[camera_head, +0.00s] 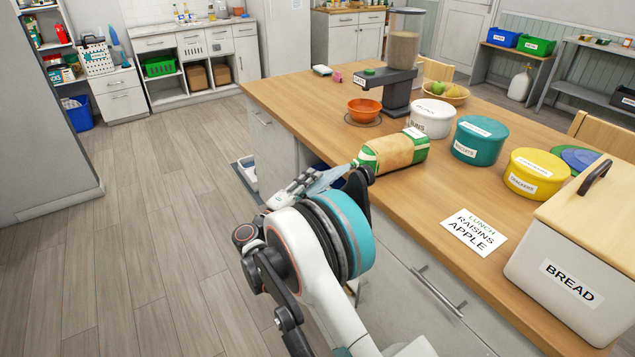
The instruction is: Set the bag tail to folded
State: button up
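A bread bag (393,152) with a brown middle and green ends lies on its side on the wooden counter, near the front edge. A pale bluish flat piece (326,181), which looks like the bag tail, sticks out to the left of the bag, past the counter edge. Whether it is folded is unclear. My gripper (325,184) is at the bag's left end, beside this pale piece. My wrist with its teal ring hides most of the gripper, so I cannot tell whether the fingers touch or grip the tail.
The counter (410,206) also holds a white canister (433,122), a teal canister (480,142), a yellow canister (535,176), an orange bowl (365,110), a dispenser (398,80), a lunch note (473,232) and a bread box (570,285).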

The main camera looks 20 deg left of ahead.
jog(key=shift+x, duration=1.25)
jog(key=shift+c, duration=0.6)
grip_shut()
jog(key=shift+r, duration=0.15)
